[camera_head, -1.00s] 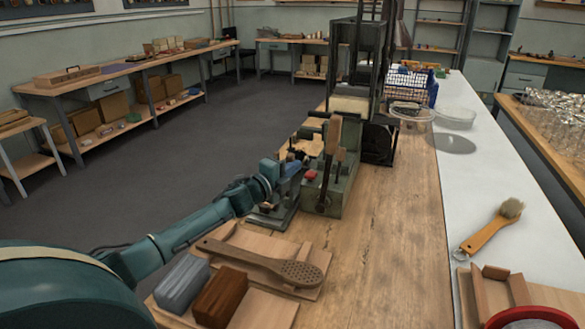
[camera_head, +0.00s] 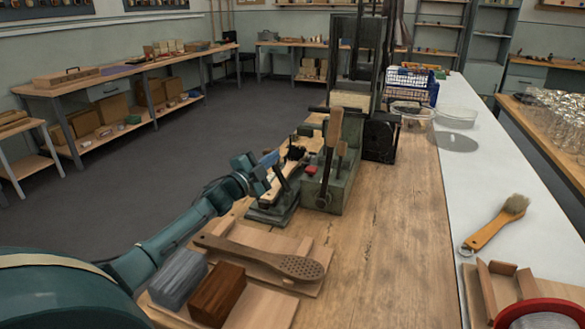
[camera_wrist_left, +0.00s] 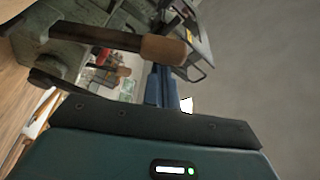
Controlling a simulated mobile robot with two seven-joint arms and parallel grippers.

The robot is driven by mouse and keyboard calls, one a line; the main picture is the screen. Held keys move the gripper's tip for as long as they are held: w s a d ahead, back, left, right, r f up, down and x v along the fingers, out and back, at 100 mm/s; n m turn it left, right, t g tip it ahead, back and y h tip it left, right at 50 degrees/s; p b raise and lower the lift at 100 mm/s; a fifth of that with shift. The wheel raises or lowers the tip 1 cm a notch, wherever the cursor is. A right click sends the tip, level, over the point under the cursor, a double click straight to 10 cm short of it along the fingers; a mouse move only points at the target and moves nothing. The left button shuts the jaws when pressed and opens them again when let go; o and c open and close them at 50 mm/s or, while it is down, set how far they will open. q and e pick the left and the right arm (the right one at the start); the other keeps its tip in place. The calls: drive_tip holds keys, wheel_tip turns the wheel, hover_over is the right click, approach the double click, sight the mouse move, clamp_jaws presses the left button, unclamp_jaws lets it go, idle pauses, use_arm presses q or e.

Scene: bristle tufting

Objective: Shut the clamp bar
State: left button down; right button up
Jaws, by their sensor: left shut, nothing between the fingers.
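The clamp fixture (camera_head: 270,212) is a small dark metal base at the left edge of the long wooden bench. A tilted bar-like part with pale wood (camera_head: 284,181) rises over it; I take this for the clamp bar, but its exact angle is hard to tell. My left gripper (camera_head: 270,160) is shut and empty, just left of the fixture's upper end. In the left wrist view its blue fingers (camera_wrist_left: 161,88) are together, near a wooden handle (camera_wrist_left: 163,50) on a dark bar; contact cannot be told. My right gripper is not in view.
A green machine with upright wooden-handled levers (camera_head: 333,135) stands right behind the fixture. A perforated wooden paddle (camera_head: 298,268), a grey block (camera_head: 178,282) and a brown block (camera_head: 217,296) lie in front. A brush (camera_head: 490,228) lies on the white strip. The bench's middle is clear.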

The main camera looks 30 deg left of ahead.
use_arm(q)
drive_tip(key=a+f, duration=0.1)
drive_tip(key=a+n+b, duration=0.1)
drive_tip(key=a, duration=0.1)
drive_tip(key=s+a+f+n+b, duration=0.1)
drive_tip(key=shift+a+f+t+y, duration=0.15)
drive_tip(key=shift+f+t+y, duration=0.15)
drive_tip(key=shift+f, duration=0.05)
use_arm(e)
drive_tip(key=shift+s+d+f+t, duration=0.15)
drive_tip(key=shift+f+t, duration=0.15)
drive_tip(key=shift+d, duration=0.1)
